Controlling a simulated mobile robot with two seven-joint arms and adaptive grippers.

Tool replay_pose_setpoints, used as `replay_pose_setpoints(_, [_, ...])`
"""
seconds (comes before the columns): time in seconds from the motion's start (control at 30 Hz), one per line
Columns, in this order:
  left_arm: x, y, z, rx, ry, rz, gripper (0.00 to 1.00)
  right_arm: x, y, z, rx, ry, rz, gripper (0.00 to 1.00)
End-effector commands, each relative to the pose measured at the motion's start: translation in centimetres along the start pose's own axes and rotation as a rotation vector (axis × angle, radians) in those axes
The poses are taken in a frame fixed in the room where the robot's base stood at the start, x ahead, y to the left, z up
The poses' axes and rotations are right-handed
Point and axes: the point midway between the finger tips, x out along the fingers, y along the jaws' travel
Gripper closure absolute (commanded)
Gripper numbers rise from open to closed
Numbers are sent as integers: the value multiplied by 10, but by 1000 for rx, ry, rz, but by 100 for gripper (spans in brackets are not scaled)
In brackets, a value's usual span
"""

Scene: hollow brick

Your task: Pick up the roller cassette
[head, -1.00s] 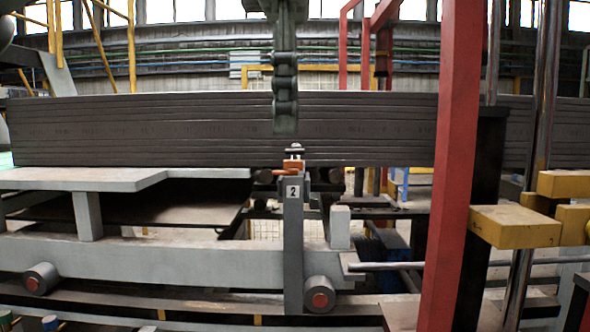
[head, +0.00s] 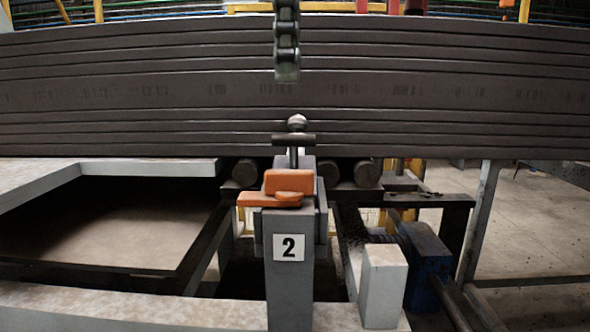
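A grey post (head: 289,290) with a white "2" label stands at the centre of the head view. On its top sit orange blocks (head: 287,183) and a dark crossbar (head: 293,140) on a thin stem with a round knob (head: 296,122). I cannot tell for sure which part, if any, is the roller cassette. Dark round roller ends (head: 327,172) show behind the post, under the long stack of dark slabs (head: 420,95). Neither of my grippers can be made out in the head view.
A green-grey chain (head: 287,45) hangs in front of the slabs, above the post. A pale block (head: 384,285) and a blue part (head: 425,265) stand right of the post. A pale frame beam (head: 120,308) runs along the front left. Bare floor (head: 535,225) shows at the right.

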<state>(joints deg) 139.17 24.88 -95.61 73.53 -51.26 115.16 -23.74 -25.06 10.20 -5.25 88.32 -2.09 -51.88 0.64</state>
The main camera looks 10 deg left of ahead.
Motion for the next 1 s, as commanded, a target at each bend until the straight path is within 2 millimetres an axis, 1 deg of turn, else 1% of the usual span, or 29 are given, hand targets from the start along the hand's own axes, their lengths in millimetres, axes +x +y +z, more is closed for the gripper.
replay_pose_setpoints(0.07, [3,0,0,2,1,-1,63,0,0,1,0,-2,0,60])
replay_pose_setpoints(0.2, [19,0,0,4,2,-5,63,0,0,1,0,-2,0,60])
replay_pose_setpoints(0.37, [30,1,1,1,1,-2,63,0,0,1,0,-1,0,60])
replay_pose_setpoints(0.6, [64,5,4,3,0,-4,63,0,0,0,0,0,0,60])
replay_pose_setpoints(0.7, [74,5,4,2,0,-3,63,0,0,0,0,0,0,60])
replay_pose_setpoints(0.8, [78,5,4,0,0,1,63,0,0,0,0,0,0,60])
replay_pose_setpoints(0.97, [78,5,4,-1,0,1,63,0,0,0,0,0,0,60])
replay_pose_setpoints(1.0, [78,5,4,0,0,1,64,0,0,0,0,0,0,60])
